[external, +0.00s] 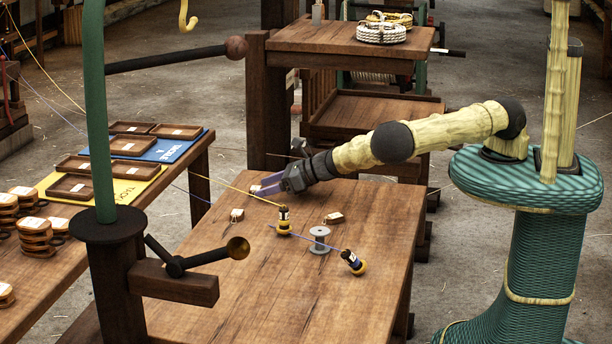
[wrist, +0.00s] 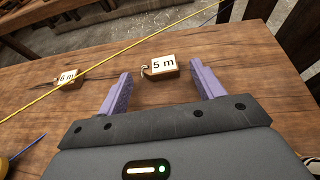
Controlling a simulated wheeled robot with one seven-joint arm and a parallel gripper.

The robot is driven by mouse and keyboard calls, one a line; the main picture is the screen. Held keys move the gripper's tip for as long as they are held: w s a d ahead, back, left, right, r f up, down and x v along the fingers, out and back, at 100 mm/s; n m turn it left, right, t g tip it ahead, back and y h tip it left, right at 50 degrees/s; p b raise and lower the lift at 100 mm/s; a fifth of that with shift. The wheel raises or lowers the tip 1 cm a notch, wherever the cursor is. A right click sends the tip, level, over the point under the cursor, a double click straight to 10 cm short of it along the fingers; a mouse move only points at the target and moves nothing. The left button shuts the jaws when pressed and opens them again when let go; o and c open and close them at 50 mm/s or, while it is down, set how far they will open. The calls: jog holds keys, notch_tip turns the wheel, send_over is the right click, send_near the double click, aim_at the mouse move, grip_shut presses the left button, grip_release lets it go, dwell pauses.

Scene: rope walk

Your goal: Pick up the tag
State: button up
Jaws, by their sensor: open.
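My gripper (external: 267,184) is over the far left part of the wooden table, its purple fingers apart and empty. In the wrist view my gripper (wrist: 160,80) has a small wooden tag (wrist: 160,67) with a white "5 m" label lying ahead, between the lines of its two fingers. A metal ring is at the tag's left end. A second tag (wrist: 68,79) marked "6 m" lies further left, by a yellow cord. In the external view one tag (external: 237,215) lies front-left of the gripper and another (external: 334,218) lies to its right; their labels are unreadable there.
The yellow cord (wrist: 100,71) runs across the table left of the 5 m tag. A yellow-black bobbin (external: 284,221), a grey spool (external: 319,240) and another bobbin (external: 353,262) stand or lie nearer the front. A green post (external: 99,120) rises at the left.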

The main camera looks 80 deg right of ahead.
jog(key=shift+w+f, duration=0.25)
jog(key=shift+w, duration=0.35)
jog(key=c, duration=1)
